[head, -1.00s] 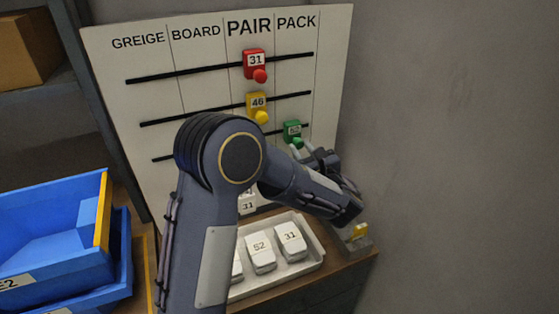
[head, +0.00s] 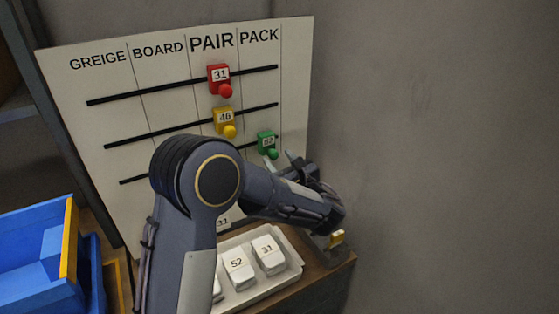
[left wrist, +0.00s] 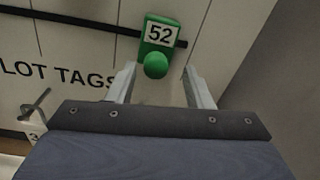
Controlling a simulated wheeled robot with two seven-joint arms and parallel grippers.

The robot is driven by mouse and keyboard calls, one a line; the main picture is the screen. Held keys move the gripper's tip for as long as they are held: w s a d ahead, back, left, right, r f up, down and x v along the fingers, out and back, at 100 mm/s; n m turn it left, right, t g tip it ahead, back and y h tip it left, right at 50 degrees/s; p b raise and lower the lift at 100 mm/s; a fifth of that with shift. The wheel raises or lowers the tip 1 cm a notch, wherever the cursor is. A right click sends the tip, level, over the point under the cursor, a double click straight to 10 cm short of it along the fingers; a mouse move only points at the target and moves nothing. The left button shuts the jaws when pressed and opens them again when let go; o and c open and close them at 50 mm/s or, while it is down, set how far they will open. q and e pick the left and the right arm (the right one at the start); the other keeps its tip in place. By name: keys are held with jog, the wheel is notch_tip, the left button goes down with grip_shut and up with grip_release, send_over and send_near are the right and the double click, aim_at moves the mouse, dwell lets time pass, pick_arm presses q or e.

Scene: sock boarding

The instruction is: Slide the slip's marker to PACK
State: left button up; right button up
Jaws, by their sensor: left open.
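The green marker 52 (head: 267,143) sits on the lowest rail of the white board (head: 120,90), under the PACK heading; it also shows in the left wrist view (left wrist: 157,35). The red marker 31 (head: 219,79) and the yellow marker 46 (head: 225,121) sit on the upper rails, under PAIR. My left gripper (head: 280,159) is open just in front of the green marker. In the left wrist view, its two fingers (left wrist: 159,78) stand apart on either side below the green round knob, holding nothing. I cannot make out a slip. My right gripper is out of view.
A white tray (head: 289,280) with white numbered blocks stands on the wooden top below the board. A small grey holder with a yellow piece (head: 336,238) stands at the right edge. Blue bins (head: 30,240) are at the left. A grey wall (head: 440,140) closes the right side.

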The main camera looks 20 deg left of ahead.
pick_arm(q)
jog(key=b+v, duration=0.1)
jog(key=v, duration=0.6)
jog(key=shift+s, duration=0.1)
jog(key=s+a+f+n+g+h, duration=0.2)
jog(key=s+a+f+n+g, duration=0.1)
jog(key=s+a+n+g, duration=0.55)
jog(key=s+a+f+n+g+h, duration=0.1)
jog(key=s+a+f+n+h, duration=0.15)
jog(key=s, duration=0.35)
jog(key=s+a+f+n+g+h, duration=0.1)
jog(key=s+a+n+h, duration=0.15)
jog(key=s, duration=0.25)
jog(key=s+d+n+t+h, duration=0.3)
jog(key=s+d+n+h, duration=0.6)
jog(key=n, duration=0.4)
jog(key=shift+s+d+h, duration=0.4)
jog(key=shift+s+d, duration=0.35)
jog(key=shift+s, duration=0.35)
